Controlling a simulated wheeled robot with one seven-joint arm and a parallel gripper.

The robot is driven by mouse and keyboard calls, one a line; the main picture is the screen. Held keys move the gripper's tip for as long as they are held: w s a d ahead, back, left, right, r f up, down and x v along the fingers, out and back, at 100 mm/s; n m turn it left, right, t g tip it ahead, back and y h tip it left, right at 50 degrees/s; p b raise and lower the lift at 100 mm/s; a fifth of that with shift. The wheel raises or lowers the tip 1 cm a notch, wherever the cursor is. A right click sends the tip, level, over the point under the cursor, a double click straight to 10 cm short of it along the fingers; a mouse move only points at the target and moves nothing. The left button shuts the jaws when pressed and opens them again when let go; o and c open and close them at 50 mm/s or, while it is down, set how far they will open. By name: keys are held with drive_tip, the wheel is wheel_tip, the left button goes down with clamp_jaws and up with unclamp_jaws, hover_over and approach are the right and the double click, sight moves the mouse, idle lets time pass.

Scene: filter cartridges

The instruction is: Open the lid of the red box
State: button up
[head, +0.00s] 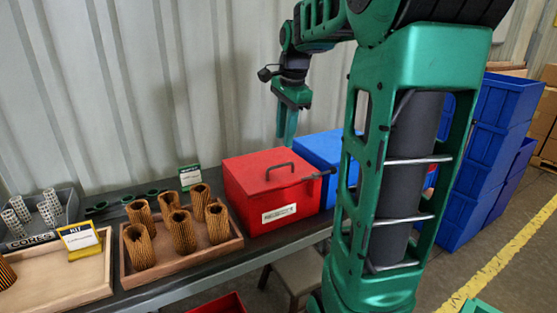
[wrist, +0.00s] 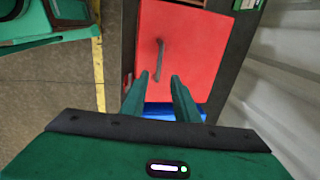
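The red box (head: 262,205) stands on the dark bench, with a white label on its front. Its lid (head: 255,170) is closed flat, and a dark bar handle (head: 280,169) stands on top. My gripper (head: 287,138) is above the box's back right area, pointing down and apart from the lid. In the wrist view the lid (wrist: 190,45) and handle (wrist: 159,62) lie beyond my gripper (wrist: 155,80). The two green fingers are spread with nothing between them. The handle appears roughly in line with the gap.
A blue box (head: 323,150) stands right of the red box. A wooden tray (head: 215,253) of pleated cartridges is at its left, with a small green sign (head: 189,176) behind. A corrugated wall is close behind the bench. Stacked blue crates (head: 490,130) stand at the right.

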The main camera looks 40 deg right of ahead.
sight(281, 166)
drive_tip(key=f, duration=0.3)
drive_tip(key=w+f, duration=0.1)
drive_tip(key=f, duration=0.5)
drive_tip(key=shift+w+d, duration=0.2)
drive_tip(key=shift+w, duration=0.1)
clamp_jaws()
